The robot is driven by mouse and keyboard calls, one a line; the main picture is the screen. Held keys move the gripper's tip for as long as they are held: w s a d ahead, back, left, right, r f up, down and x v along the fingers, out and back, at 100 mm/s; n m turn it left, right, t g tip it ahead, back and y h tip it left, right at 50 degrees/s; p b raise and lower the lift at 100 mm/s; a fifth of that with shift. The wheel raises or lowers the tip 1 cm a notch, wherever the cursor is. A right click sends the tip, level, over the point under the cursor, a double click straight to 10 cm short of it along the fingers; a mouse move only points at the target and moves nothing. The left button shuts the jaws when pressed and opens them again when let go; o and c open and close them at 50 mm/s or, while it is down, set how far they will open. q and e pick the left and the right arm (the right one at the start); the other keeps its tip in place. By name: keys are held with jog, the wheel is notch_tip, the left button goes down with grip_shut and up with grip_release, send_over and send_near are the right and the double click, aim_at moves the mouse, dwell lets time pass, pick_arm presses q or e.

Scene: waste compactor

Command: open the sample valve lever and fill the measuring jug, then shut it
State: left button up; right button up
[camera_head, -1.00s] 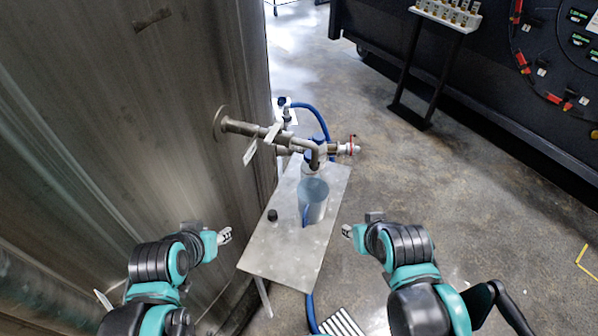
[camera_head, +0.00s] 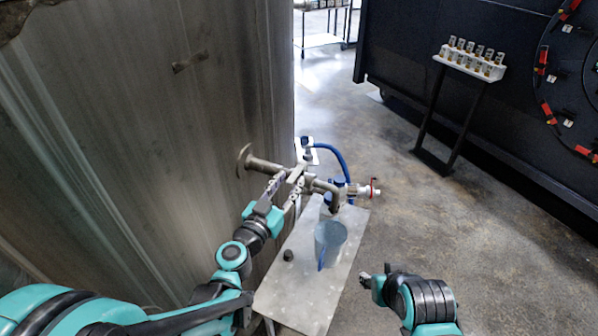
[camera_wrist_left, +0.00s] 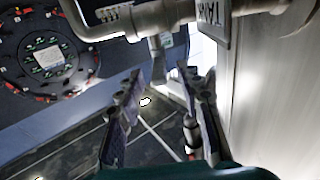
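The sample pipe (camera_head: 265,166) comes out of the grey metal wall and ends in a down-bent spout (camera_head: 334,197). A grey valve lever (camera_wrist_left: 157,60) hangs below the pipe in the left wrist view, beyond and between my fingertips. My left gripper (camera_head: 284,186) is open beside the pipe; its two fingers (camera_wrist_left: 160,95) stand apart with nothing clearly held. In the head view the fingers partly hide the valve. The translucent measuring jug (camera_head: 330,238) with a blue handle stands upright on the metal shelf (camera_head: 300,290), below the spout. My right gripper (camera_head: 366,278) is right of the shelf, its fingers too small to judge.
A "TANK" tag (camera_wrist_left: 209,24) hangs near the pipe. A blue hose (camera_head: 334,155) and red-handled fitting (camera_head: 372,187) lie behind the spout. A small black cap (camera_head: 288,255) is on the shelf. The floor (camera_head: 480,240) to the right is clear.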

aim_at(301, 165)
pick_arm(q)
jog(key=b+x, duration=0.1)
jog(key=x, duration=0.5)
jog(key=shift+w+d, duration=0.2)
jog(key=shift+w, duration=0.2)
grip_shut()
